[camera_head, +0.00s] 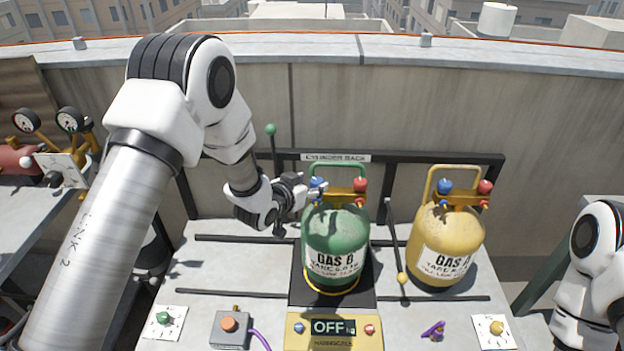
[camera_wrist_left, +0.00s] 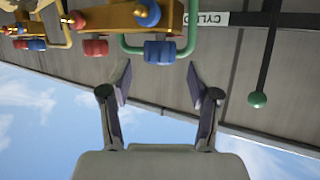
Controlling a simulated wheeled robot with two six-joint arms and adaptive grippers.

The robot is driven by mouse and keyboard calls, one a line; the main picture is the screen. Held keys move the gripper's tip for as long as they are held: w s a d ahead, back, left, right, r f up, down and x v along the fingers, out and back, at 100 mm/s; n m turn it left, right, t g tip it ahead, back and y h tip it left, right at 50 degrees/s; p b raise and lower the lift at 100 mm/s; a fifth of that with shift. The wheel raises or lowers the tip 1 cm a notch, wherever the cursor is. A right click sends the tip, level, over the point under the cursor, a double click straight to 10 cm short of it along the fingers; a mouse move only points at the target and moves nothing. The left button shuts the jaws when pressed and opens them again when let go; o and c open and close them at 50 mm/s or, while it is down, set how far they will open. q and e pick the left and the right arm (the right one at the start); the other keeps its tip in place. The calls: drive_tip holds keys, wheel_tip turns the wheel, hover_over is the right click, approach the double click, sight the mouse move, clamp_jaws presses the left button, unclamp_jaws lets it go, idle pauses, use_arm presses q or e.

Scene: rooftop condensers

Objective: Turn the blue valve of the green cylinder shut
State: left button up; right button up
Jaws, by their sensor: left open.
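The green cylinder (camera_head: 336,245), labelled GAS B, stands upright on a dark plate in the middle of the bench. Its blue valve (camera_head: 317,183) is at the left of its brass manifold (camera_head: 343,197), with the red valve (camera_head: 361,185) at the right. My left gripper (camera_head: 319,191) reaches in from the left, close to the blue valve. In the left wrist view the ribbed blue valve (camera_wrist_left: 159,51) lies ahead of the open fingers (camera_wrist_left: 160,84), roughly centred between them, with a visible gap beyond the tips. The fingers hold nothing. My right gripper is out of view.
The yellow cylinder (camera_head: 445,245), labelled GAS A, stands to the right with its own blue and red valves. A black rack rail (camera_head: 400,161) runs behind. A green-knobbed rod (camera_head: 271,130) rises left of the green cylinder. A display (camera_head: 333,327) reading OFF is in front.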

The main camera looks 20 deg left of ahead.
sight(315, 180)
use_arm(q)
drive_tip(key=x, duration=0.3)
drive_tip(key=shift+w+d+f, duration=0.1)
drive_tip(key=shift+w+f, duration=0.1)
drive_tip(key=shift+w, duration=0.15)
clamp_jaws()
drive_tip(key=shift+m+h, duration=0.3)
drive_tip(key=shift+h, duration=0.1)
drive_tip(key=shift+m+g+h+p, duration=0.3)
drive_tip(key=shift+m+g+h, duration=0.1)
drive_tip(key=shift+m+h, duration=0.55)
drive_tip(key=m+g+h+p, duration=0.1)
drive_tip(key=m+g+h, duration=0.1)
drive_tip(key=m+h, duration=0.1)
drive_tip(key=shift+r+h, duration=0.1)
drive_tip(key=shift+h, duration=0.15)
drive_tip(key=shift+m+g+h+p, duration=0.4)
drive_tip(key=shift+m+g+h, duration=0.8)
drive_tip(key=shift+m+g, duration=0.5)
drive_tip(key=shift+m, duration=0.25)
